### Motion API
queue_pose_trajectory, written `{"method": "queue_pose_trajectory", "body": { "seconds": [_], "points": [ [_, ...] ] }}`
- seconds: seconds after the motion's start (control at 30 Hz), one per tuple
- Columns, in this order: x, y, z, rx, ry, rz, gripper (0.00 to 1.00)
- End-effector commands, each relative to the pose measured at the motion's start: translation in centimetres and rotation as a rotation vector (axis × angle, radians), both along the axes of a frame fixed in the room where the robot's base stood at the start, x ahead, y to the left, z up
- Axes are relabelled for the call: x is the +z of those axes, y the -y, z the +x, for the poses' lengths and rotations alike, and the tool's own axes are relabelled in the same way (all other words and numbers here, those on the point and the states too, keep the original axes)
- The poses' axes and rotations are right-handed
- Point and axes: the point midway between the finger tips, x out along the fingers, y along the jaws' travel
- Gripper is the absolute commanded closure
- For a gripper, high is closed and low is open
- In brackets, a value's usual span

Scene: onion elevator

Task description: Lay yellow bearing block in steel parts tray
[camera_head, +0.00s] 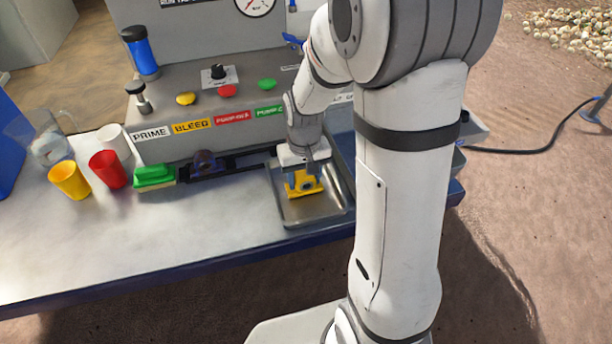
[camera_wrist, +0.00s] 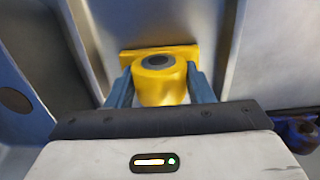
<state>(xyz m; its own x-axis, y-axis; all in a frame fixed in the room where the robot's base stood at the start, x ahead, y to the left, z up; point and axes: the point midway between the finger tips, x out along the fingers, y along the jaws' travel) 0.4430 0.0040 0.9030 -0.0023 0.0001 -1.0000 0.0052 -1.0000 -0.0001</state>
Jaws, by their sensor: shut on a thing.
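The yellow bearing block (camera_head: 304,184) is between the fingers of my gripper (camera_head: 303,176), over the steel parts tray (camera_head: 312,211). In the wrist view the yellow block (camera_wrist: 160,52) shows its round boss with a dark bore, and the two blue-grey fingers of my gripper (camera_wrist: 159,88) press on its sides. The tray's metal floor and wall (camera_wrist: 92,35) show around it. The block looks low in the tray, but I cannot tell whether it touches the floor.
A control panel with PRIME and BLEED labels (camera_head: 192,125) stands behind the tray. A green brush-like block (camera_head: 154,177), a red cup (camera_head: 108,169), a yellow cup (camera_head: 69,179) and a white cup (camera_head: 114,141) stand to the left. The bench front (camera_head: 190,235) is clear.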

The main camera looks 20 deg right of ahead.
Motion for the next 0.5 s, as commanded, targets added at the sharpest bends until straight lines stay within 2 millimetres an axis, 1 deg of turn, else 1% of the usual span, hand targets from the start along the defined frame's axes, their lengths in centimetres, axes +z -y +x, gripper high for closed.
{"method": "queue_pose_trajectory", "body": {
  "seconds": [0.23, 0.37, 0.4, 0.5],
  "points": [
    [-0.03, 0.04, 0.07, -0.001, 0.003, 0.0, 0.89],
    [-0.46, 0.05, 0.06, -0.001, 0.003, 0.0, 0.89],
    [-0.33, 0.06, 0.04, -0.001, 0.002, 0.0, 0.5],
    [-0.31, 0.07, 0.03, -0.001, 0.002, 0.0, 0.41]
  ]
}}
